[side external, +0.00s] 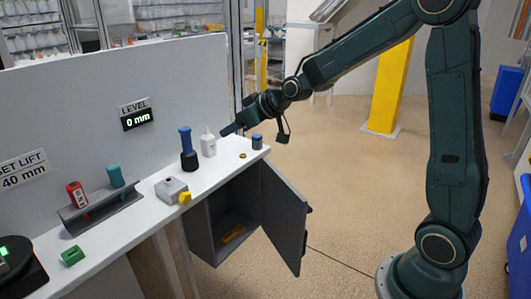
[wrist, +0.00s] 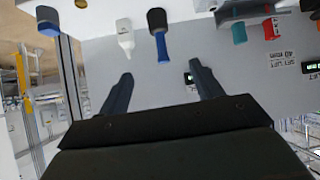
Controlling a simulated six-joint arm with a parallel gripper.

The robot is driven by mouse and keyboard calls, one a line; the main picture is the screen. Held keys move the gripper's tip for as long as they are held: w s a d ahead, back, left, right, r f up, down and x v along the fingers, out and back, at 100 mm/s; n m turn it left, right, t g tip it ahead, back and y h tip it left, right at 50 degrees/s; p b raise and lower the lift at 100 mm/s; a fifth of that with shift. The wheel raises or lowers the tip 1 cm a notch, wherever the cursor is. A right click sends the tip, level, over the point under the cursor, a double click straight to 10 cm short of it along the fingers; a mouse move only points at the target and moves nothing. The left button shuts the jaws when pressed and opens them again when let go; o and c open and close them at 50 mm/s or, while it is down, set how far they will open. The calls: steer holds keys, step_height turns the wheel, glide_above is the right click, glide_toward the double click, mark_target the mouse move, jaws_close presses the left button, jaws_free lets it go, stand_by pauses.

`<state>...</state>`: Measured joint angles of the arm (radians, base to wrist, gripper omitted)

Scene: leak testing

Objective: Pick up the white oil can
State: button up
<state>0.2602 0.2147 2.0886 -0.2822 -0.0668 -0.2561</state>
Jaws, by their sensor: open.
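The white oil can (side external: 208,144), a small bottle with a narrow spout, stands upright on the bench top in the side view. It also shows in the wrist view (wrist: 125,38), upside down and beyond the fingertips, toward the left finger. My gripper (side external: 230,131) is close to the can on its right in the side view, at about the height of its upper part. In the wrist view the gripper (wrist: 160,72) has its two fingers wide apart with nothing between them. I cannot tell the exact gap to the can.
A blue-handled tool with a dark base (side external: 188,152) stands just left of the can. A blue-topped dark cylinder (side external: 257,142) and a small brass ring (side external: 242,155) are to the right. A grey box (side external: 171,188) sits nearer. A grey panel (side external: 100,120) rises behind the bench.

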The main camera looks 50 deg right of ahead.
steer(key=w+d+f+t, duration=0.1)
steer(key=w+d+f, duration=0.4)
steer(key=w+f, duration=0.1)
steer(key=m+t+h, duration=0.1)
steer(key=t, duration=0.1)
glide_toward(212, 141)
steer(key=shift+s+r, duration=0.35)
steer(key=shift+s, duration=0.25)
steer(key=shift+w, duration=0.1)
steer(key=shift+x, duration=4.2)
steer(key=shift+f, duration=0.2)
steer(key=shift+x, duration=2.55)
steer(key=shift+r, duration=0.1)
steer(key=c, duration=1.3)
steer(key=shift+o, duration=0.2)
